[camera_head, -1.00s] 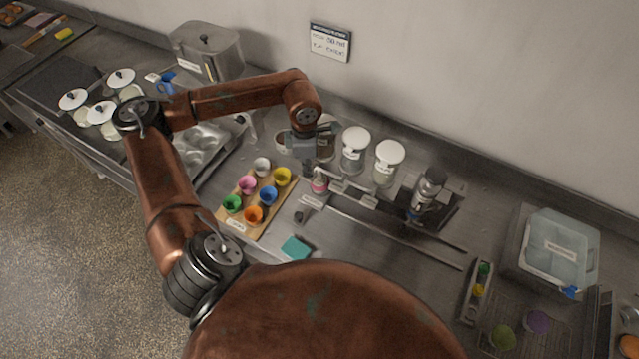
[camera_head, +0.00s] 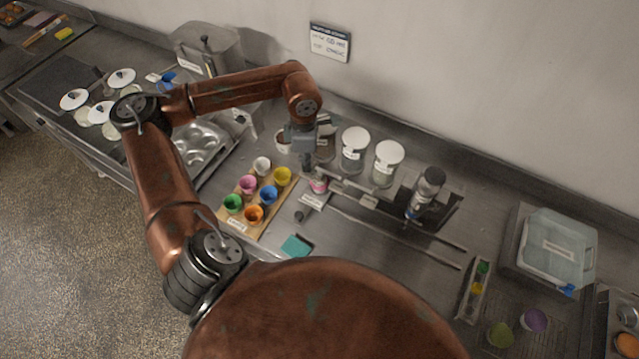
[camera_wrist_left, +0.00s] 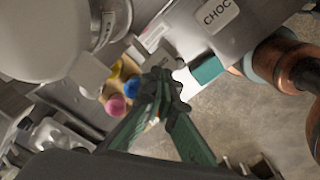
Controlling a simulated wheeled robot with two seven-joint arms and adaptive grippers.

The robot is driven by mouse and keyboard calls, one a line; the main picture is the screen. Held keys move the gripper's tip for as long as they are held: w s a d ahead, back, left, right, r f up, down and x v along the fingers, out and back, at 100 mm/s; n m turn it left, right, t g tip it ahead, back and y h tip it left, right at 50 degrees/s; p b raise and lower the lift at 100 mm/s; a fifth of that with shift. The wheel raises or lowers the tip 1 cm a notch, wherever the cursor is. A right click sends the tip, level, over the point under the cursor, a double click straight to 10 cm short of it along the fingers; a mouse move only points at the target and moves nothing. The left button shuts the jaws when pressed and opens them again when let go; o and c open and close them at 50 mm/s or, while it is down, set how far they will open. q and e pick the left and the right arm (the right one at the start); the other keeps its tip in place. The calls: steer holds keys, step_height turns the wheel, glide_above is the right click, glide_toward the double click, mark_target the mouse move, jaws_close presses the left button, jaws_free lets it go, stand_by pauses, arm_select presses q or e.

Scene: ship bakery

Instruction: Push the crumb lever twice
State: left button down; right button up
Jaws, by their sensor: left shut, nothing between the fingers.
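My left gripper (camera_head: 307,166) is shut and empty, pointing down beside the row of lidded jars. In the left wrist view its dark green fingers (camera_wrist_left: 162,82) are together at the middle. Just below the gripper in the head view are a small pink-and-white item (camera_head: 319,185) and a small label plate (camera_head: 312,200). A short dark knob-like piece (camera_head: 300,216) lies by that plate. I cannot tell which part is the crumb lever, or whether the fingers touch anything; the arm hides part of this area. My right gripper is not in view.
Two white-lidded jars (camera_head: 355,140) (camera_head: 388,155) stand right of the gripper. A wooden board (camera_head: 237,225) with several coloured cups is to its left. A teal square (camera_head: 296,246) lies in front. A dark bottle-like device (camera_head: 427,188) stands farther right. The counter between has some bare metal.

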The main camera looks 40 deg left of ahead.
arm_select(q)
steer(key=shift+f, duration=0.2)
steer(key=shift+f+b, duration=0.8)
steer(key=shift+b, duration=0.1)
steer(key=shift+f+b, duration=1)
steer(key=shift+f, duration=0.1)
steer(key=shift+r, duration=0.2)
steer(key=shift+r+p, duration=0.35)
steer(key=shift+r, duration=0.05)
steer(key=shift+r+p, duration=0.55)
steer(key=shift+r, duration=0.9)
